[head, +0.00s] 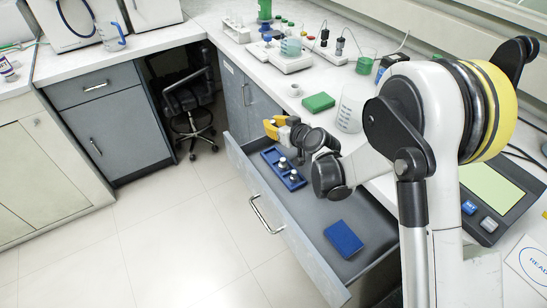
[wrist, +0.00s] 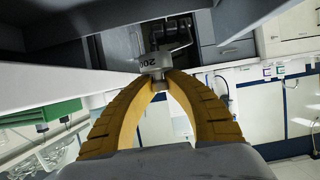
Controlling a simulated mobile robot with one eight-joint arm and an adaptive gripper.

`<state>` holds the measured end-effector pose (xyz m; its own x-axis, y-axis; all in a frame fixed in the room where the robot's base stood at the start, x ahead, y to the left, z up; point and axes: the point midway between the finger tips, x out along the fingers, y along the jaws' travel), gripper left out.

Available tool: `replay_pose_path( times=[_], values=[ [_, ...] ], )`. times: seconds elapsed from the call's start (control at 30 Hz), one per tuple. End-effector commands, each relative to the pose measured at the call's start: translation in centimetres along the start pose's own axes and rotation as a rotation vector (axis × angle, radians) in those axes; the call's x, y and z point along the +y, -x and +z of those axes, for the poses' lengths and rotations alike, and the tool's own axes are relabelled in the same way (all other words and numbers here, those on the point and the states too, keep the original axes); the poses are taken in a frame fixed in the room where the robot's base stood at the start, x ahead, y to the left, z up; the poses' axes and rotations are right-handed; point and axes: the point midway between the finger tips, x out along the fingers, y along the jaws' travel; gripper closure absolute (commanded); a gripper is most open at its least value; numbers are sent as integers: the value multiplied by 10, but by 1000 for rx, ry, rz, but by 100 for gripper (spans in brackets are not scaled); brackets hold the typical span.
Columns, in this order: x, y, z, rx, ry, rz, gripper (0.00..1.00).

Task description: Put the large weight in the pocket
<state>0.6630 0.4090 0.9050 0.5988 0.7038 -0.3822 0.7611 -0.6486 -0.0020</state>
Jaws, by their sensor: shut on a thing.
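My gripper (wrist: 158,78) is shut on the knob of a silver metal weight (wrist: 155,62) marked 200. In the head view the yellow fingers of my gripper (head: 271,128) are above the drawer's far end, beyond the blue tray; I cannot make out the held weight there. The blue tray (head: 270,156) lies in the open drawer. Smaller silver weights (head: 283,163) stand in it, and its pockets are partly hidden by them. I cannot tell which pocket is empty.
The open grey drawer (head: 316,222) has raised walls around the tray. A blue block (head: 343,239) lies at its near end. The bench above carries a green block (head: 318,102), a beaker (head: 350,112) and a balance (head: 490,200). The drawer floor between tray and block is clear.

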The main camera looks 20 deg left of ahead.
Motion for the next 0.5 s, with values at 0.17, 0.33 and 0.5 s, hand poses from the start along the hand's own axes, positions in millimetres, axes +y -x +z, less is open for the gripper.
replay_pose_path(
  times=[0.17,0.33,0.5],
  values=[
    [1,-10,23,0,0,1,100],
    [1,-22,52,0,0,1,100],
    [1,-32,76,0,0,1,100]
  ],
)
